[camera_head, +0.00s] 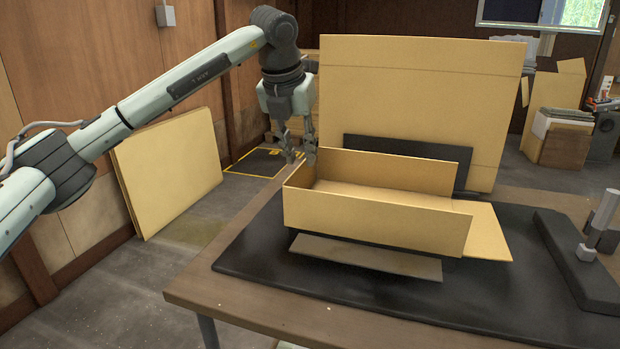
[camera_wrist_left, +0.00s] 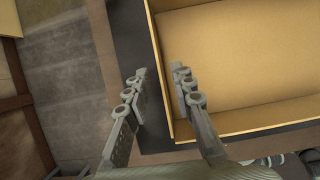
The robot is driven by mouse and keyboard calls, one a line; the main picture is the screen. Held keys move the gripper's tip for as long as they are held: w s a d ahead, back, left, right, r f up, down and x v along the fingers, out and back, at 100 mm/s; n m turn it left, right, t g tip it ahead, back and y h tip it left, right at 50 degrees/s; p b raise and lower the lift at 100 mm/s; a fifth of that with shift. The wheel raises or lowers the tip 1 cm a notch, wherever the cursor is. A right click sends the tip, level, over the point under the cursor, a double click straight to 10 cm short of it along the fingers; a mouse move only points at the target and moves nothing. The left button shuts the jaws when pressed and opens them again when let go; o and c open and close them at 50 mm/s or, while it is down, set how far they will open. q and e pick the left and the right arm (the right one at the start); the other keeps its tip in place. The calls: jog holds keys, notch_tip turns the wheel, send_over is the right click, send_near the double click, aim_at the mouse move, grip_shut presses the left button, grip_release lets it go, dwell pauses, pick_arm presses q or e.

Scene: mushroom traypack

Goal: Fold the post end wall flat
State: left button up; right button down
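An open tan cardboard tray (camera_head: 375,218) lies on a black mat. Its left end wall (camera_head: 300,170) stands up; in the left wrist view this wall (camera_wrist_left: 157,70) runs up the picture. At the right end, on the side of a grey post (camera_head: 604,212), a tan panel (camera_head: 487,235) lies spread outward, nearly flat. My left gripper (camera_head: 300,157) is at the top of the left end wall. In the left wrist view its fingers (camera_wrist_left: 160,88) are apart, one outside the wall and one on the inner side; contact is unclear. My right gripper is out of view.
The black mat (camera_head: 250,255) covers much of the wooden table (camera_head: 190,290). Dark panels lean out along the tray's front (camera_head: 365,258) and back (camera_head: 420,150). A large cardboard sheet (camera_head: 420,90) stands behind. A black block (camera_head: 580,265) lies at right.

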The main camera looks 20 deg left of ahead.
aim_at(304, 178)
pick_arm(q)
jog(key=x, duration=0.7)
jog(key=shift+f, duration=0.4)
jog(key=shift+c, duration=0.6)
grip_shut()
